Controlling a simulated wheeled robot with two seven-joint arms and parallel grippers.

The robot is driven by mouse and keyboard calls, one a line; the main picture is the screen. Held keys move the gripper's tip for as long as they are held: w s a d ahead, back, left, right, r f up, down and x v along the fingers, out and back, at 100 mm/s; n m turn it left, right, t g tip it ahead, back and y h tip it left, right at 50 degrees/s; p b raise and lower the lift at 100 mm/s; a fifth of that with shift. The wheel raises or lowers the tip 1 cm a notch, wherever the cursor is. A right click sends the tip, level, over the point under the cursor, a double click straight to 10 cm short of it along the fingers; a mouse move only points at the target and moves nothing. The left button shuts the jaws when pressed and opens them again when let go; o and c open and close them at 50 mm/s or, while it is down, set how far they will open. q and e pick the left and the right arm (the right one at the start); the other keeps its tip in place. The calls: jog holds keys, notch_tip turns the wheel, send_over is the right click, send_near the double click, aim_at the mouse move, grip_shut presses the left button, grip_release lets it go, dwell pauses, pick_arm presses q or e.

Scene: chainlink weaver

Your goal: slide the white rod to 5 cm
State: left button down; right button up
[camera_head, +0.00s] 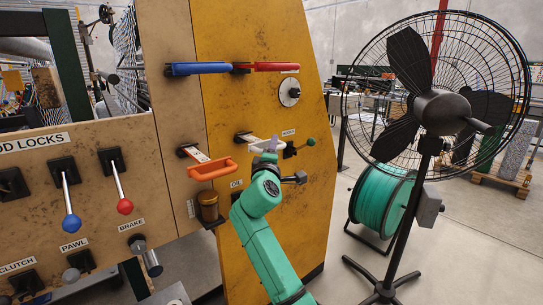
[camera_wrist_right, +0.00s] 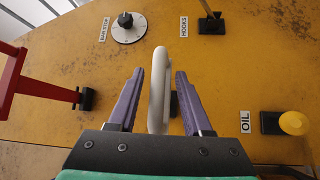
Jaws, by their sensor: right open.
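The white rod's handle (camera_wrist_right: 157,90) stands out from the yellow panel between the two purple fingers of my right gripper (camera_wrist_right: 161,73). The fingers are open, with a visible gap on each side of the handle. In the head view the white handle (camera_head: 263,144) is partly covered by my right gripper (camera_head: 269,157), which comes up from below. How far the rod is out cannot be read. My left gripper is not in view.
The orange handle (camera_head: 212,168) sits close on the left. The blue handle (camera_head: 198,69) and red handle (camera_head: 272,67) are above. A dial (camera_head: 289,92), a hooks lever (camera_head: 310,142) and an oil cup (camera_head: 208,206) are nearby. A fan (camera_head: 436,110) stands right.

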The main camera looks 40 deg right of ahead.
jog(key=b+v, duration=0.2)
jog(key=v, duration=1.2)
jog(key=shift+f, duration=0.15)
jog(key=shift+a, duration=0.15)
